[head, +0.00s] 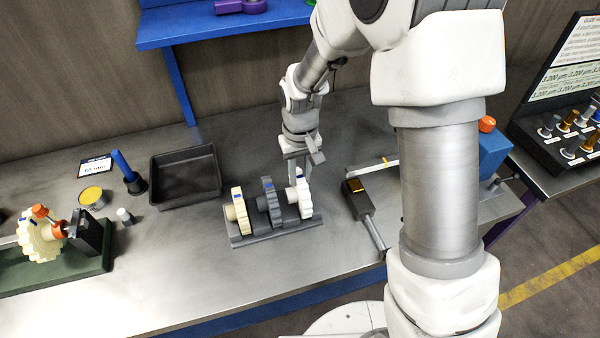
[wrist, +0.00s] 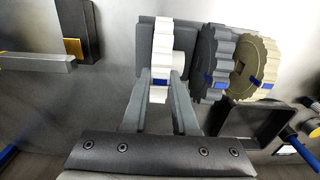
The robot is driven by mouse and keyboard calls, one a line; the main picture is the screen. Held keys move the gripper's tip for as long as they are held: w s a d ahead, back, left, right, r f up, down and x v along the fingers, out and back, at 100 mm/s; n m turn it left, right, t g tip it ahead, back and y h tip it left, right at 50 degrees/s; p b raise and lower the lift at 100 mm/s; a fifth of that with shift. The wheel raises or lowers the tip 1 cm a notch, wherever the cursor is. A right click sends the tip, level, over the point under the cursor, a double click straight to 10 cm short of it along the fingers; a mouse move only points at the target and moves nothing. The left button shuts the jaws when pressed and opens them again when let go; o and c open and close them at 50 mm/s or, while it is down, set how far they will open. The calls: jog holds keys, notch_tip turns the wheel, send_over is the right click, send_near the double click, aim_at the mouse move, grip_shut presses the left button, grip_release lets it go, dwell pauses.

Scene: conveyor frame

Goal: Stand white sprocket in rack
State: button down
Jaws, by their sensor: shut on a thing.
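The white sprocket (head: 304,198) stands upright at the right end of the grey rack (head: 246,239). My gripper (head: 299,172) reaches down from above and is shut on its upper edge. In the wrist view the fingers (wrist: 160,84) pinch the rim of the white sprocket (wrist: 161,40), over a blue mark. A dark grey sprocket (head: 270,200) and a cream sprocket (head: 241,210) stand to its left in the rack. The white sprocket appears to sit within the rack; its lower contact is hard to make out.
A black tray (head: 218,188) lies left behind the rack. A dark box with a yellow top (head: 356,199) and a handle lies to the right. A green fixture (head: 98,262) with a cream gear is far left. Bare table lies in front of the rack.

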jog(key=shift+f, duration=0.2)
jog(key=c, duration=0.6)
grip_release()
jog(key=shift+r, duration=0.1)
notch_tip(320, 180, up, 17)
jog(key=p, duration=0.1)
jog(key=shift+r, duration=0.15)
